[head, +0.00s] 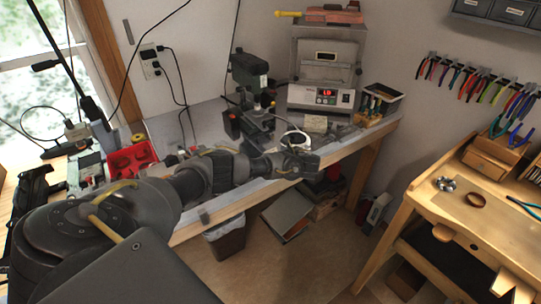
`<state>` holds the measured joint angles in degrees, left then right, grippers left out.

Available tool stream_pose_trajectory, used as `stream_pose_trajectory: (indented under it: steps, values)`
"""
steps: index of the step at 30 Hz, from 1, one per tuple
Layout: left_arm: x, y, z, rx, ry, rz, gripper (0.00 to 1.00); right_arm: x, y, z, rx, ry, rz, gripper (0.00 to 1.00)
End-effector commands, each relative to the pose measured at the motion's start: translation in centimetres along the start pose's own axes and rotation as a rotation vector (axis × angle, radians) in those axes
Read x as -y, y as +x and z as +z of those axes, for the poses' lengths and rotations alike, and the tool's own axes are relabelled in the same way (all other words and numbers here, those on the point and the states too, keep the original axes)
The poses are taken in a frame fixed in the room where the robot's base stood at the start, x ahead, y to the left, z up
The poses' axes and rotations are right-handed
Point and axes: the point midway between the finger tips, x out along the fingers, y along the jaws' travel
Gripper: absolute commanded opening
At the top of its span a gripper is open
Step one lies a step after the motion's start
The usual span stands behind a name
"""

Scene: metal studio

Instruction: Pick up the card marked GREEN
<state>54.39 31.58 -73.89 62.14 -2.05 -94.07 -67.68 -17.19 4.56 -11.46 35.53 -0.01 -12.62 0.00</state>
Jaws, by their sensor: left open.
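I cannot make out a card marked GREEN; no such lettering is readable in the head view. A small pale card-like piece (316,124) lies on the bench below the kiln, but any marking is too small to read. My left gripper (304,160) is over the front edge of the grey-topped bench (232,197), open, with nothing visibly held. It is in front of and a little below the pale piece in the picture. My left arm hides part of the bench top. My right gripper is not in view.
A kiln (322,97) with a red display and a dark drill press (249,76) stand at the back. A red tray (131,159) is at left. A wooden workbench (487,215) stands at right, below hanging pliers. Floor (318,260) between the benches is mostly clear.

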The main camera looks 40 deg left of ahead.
Motion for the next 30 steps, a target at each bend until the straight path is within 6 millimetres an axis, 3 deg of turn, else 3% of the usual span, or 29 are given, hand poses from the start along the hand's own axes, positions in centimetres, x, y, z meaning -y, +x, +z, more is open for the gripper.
stream_pose_trajectory:
  steps: [6,10,20,27,30]
  values:
    - [0.1,2.7,0.8,0.003,0.001,0.005,0.64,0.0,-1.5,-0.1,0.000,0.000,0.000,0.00]
    - [0.1,4.2,0.5,0.001,0.001,0.003,0.64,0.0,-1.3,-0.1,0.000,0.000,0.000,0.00]
    - [0.1,4.8,0.5,0.000,0.001,0.001,0.64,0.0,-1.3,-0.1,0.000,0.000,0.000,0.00]
    - [0.1,4.8,0.5,0.000,0.000,0.001,0.34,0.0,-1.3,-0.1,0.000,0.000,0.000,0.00]
    - [0.1,4.8,0.5,0.000,0.000,0.001,0.31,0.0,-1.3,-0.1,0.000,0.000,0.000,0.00]
